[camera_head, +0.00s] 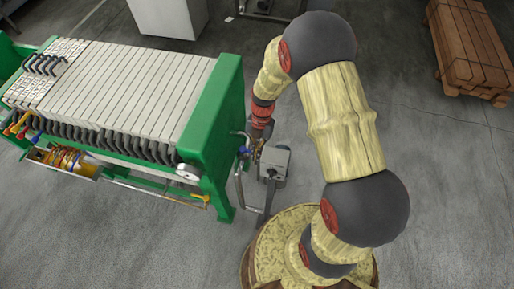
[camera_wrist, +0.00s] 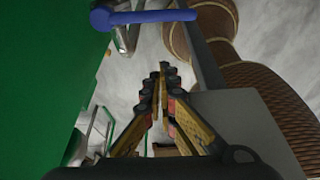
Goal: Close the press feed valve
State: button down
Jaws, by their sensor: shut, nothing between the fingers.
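A blue valve lever (camera_wrist: 150,17) crosses the top of the wrist view, with its round hub at the left beside the green end of the press. It shows small in the head view (camera_head: 244,150), by the pipework at the press's right end. I cannot tell for certain that it is the press feed valve. My gripper (camera_wrist: 162,72) is shut and empty, its fingertips below the lever in the picture and apart from it. In the head view my gripper (camera_head: 258,146) is close to this pipework, small and partly hidden.
The green-framed filter press (camera_head: 222,105) fills the left. A grey box (camera_head: 273,160) on a stand is close beside my gripper; it also shows in the wrist view (camera_wrist: 245,115). A yellow handle (camera_head: 200,197) sits on the press's front.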

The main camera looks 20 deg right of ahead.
jog(key=f, duration=0.1)
jog(key=w+d+f, duration=0.1)
jog(key=f, duration=0.1)
jog(key=w+f, duration=0.1)
jog(key=shift+d+f, duration=0.25)
jog(key=shift+f, duration=0.15)
jog(key=shift+w+d+b, duration=0.5)
jog(key=shift+b, duration=0.2)
jog(key=shift+a, duration=0.15)
